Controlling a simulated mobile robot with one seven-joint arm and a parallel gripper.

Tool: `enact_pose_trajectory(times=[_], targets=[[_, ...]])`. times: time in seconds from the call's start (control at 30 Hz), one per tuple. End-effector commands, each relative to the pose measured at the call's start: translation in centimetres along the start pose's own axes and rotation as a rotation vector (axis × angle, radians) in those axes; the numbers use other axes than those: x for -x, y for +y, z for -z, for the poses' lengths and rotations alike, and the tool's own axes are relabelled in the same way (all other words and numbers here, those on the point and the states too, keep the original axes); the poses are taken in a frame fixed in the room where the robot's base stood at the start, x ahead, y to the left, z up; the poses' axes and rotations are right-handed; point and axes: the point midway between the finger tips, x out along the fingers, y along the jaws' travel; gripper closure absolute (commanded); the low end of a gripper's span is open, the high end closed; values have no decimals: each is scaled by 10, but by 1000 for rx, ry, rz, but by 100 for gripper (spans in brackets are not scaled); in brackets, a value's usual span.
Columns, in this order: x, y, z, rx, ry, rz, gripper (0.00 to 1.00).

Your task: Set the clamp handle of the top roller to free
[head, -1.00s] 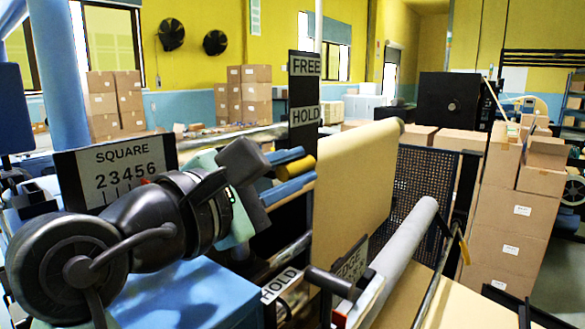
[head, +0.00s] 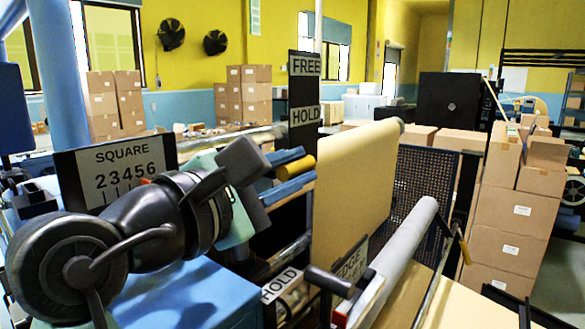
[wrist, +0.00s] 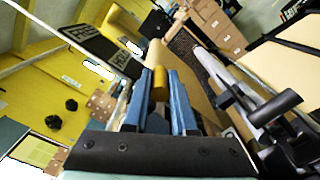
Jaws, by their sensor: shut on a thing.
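The clamp handle of the top roller shows as a yellow grip (head: 298,167) just below the upright black plate (head: 303,90) marked FREE above and HOLD below. My gripper (head: 289,173) has its two blue fingers shut on this yellow grip, one on each side. In the wrist view the yellow grip (wrist: 159,86) stands between the fingertips. The handle's shaft and pivot are mostly hidden behind the fingers. The handle lies nearer the HOLD label than the FREE label. A tan paper roll (head: 357,165) hangs right behind the gripper.
A lower black handle (head: 328,281) sits beside another HOLD label (head: 280,285) and a grey roller (head: 400,255). A SQUARE scale plate (head: 117,172) stands left of my arm. Stacked cartons (head: 512,220) fill the right. A metal rail crosses behind the gripper.

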Motion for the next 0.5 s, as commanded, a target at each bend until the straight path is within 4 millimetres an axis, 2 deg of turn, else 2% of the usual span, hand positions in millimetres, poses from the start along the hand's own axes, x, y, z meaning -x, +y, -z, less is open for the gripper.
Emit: enact_pose_trajectory(times=[0.5], targets=[[0, 12, -6, 0, -1, 0, 100]])
